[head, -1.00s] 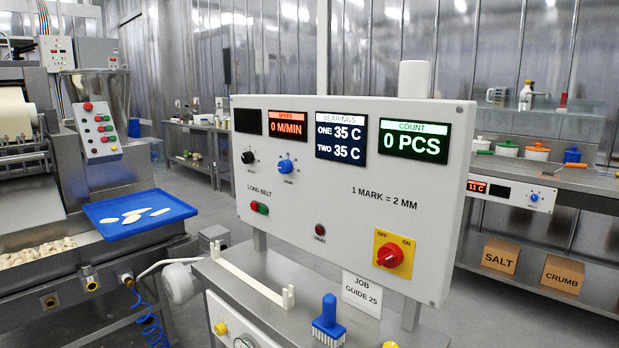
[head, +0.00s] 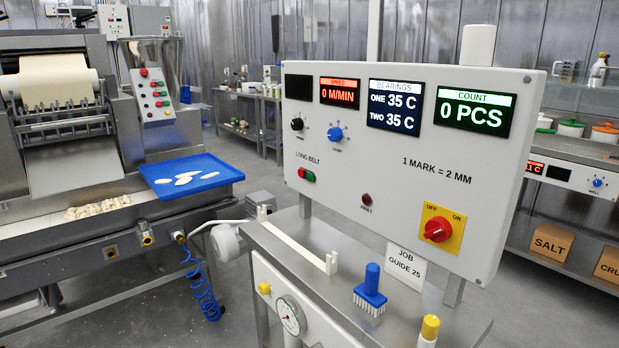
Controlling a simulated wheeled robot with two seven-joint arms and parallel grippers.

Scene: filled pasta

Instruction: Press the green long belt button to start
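The white control panel (head: 340,200) stands upright on a steel stand in the middle of the head view. Under its LONG BELT label sit a red button (head: 301,172) and, touching it on the right, the green button (head: 310,177). The speed display (head: 340,91) reads 0 M/MIN and the count display (head: 473,111) reads 0 PCS. The red rotary switch (head: 438,230) sits on a yellow plate marked OFF and ON. The fault lamp (head: 366,199) looks dark red. Neither of my grippers shows in this view.
A blue brush (head: 371,291), a yellow-capped bottle (head: 429,331) and a white bar (head: 297,240) stand on the steel ledge below the panel. A blue tray (head: 190,176) with pale pieces sits on the machine at left.

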